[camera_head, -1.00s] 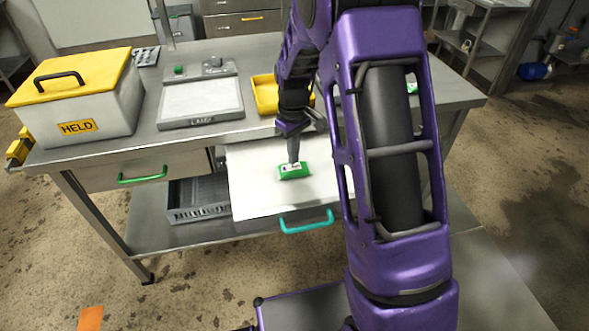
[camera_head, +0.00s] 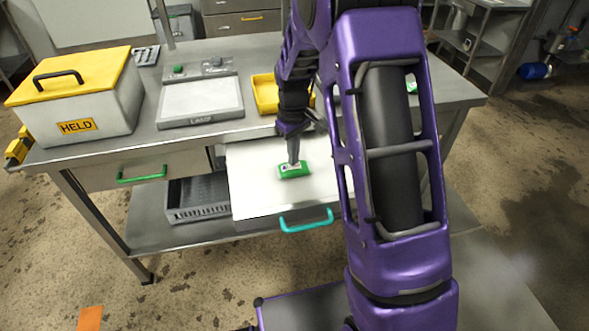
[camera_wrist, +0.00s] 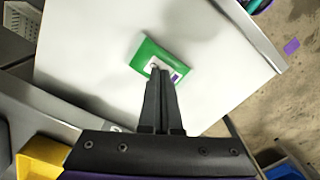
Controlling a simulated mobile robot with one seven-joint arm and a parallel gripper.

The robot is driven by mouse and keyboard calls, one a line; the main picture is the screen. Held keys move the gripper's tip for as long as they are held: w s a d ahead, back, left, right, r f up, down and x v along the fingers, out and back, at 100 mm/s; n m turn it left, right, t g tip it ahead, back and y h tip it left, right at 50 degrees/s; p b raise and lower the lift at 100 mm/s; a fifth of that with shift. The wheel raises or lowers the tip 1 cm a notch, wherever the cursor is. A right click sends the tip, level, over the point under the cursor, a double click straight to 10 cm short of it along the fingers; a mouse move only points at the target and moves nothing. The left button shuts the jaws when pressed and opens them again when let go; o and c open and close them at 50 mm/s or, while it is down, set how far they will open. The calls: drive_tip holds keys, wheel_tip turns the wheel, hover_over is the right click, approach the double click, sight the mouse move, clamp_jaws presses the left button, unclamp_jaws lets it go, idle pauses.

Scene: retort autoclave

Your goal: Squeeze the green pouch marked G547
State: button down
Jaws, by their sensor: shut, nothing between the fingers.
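A green pouch (camera_head: 294,171) with a pale printed label lies flat on the white surface of the pulled-out drawer (camera_head: 262,195). It also shows in the wrist view (camera_wrist: 150,52). The marking on its label is too small to read. My gripper (camera_head: 293,161) points down at the pouch with its fingers shut together. In the wrist view the closed fingertips (camera_wrist: 158,68) are over or against the pouch's label, covering part of it. Nothing shows between the fingers. I cannot tell how hard the tips press on the pouch.
A white box with a yellow lid marked HELD (camera_head: 77,112) stands at the bench's left. A lamp panel (camera_head: 201,103) and a yellow tray (camera_head: 265,94) sit behind the drawer. A grey crate (camera_head: 198,197) is on the lower shelf. The drawer has a teal handle (camera_head: 307,222).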

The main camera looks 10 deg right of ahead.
drive_tip(key=shift+f, duration=0.5)
drive_tip(key=shift+s+f+b, duration=0.25)
drive_tip(key=shift+f+b, duration=0.15)
idle(1.0)
drive_tip(key=shift+r, duration=0.1)
wheel_tip(320, 180, up, 8)
drive_tip(key=p, duration=0.5)
drive_tip(key=shift+w+r+p, duration=0.15)
drive_tip(key=shift+w+p, duration=0.1)
drive_tip(key=shift+p, duration=0.15)
idle(0.3)
